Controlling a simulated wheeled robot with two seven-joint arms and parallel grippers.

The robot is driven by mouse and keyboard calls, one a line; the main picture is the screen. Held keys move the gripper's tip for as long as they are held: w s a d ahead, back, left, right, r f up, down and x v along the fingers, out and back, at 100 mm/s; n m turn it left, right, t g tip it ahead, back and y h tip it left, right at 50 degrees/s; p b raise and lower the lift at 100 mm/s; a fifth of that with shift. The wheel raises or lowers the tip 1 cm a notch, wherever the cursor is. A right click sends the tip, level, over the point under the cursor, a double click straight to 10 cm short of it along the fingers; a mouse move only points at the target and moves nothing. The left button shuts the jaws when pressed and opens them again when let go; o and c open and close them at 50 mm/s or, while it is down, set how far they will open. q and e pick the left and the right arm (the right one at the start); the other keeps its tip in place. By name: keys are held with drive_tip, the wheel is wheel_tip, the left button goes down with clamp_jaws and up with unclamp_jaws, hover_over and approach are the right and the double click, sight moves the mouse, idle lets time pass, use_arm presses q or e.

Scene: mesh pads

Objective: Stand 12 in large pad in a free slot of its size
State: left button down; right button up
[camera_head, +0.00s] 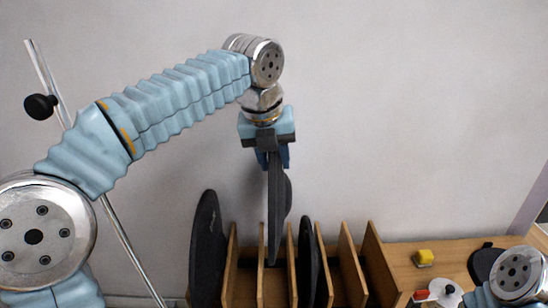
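My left gripper (273,162) points down above the wooden rack (374,268) and is shut on the top edge of a black pad (274,215). The pad hangs upright, seen nearly edge-on, with a rounded bulge on its right side. Its lower end is between two dividers near the rack's middle; whether it touches the bottom is hidden. A black pad (205,250) stands upright at the rack's left end. Another dark pad (308,262) stands in a slot right of the held one. My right gripper is out of view; only part of that arm shows at the lower right.
The slots at the rack's right end look empty. On the wooden table to the right are a yellow block (424,257), a red block (421,295), a white round item (445,292) and a black round item (483,262), partly behind my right arm. A wall stands behind.

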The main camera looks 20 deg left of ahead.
use_arm(q)
drive_tip(key=shift+f+b, duration=5.5)
drive_tip(key=shift+f, duration=2.65)
drive_tip(key=shift+f+b, duration=0.75)
drive_tip(key=shift+f, duration=0.35)
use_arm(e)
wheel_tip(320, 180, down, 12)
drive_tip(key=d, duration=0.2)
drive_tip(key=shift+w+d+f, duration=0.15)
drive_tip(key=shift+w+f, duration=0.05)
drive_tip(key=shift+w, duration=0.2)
use_arm(q)
drive_tip(key=c, duration=0.8)
unclamp_jaws()
drive_tip(key=shift+o, duration=0.6)
drive_tip(key=shift+f, duration=0.2)
drive_tip(key=shift+r, duration=0.1)
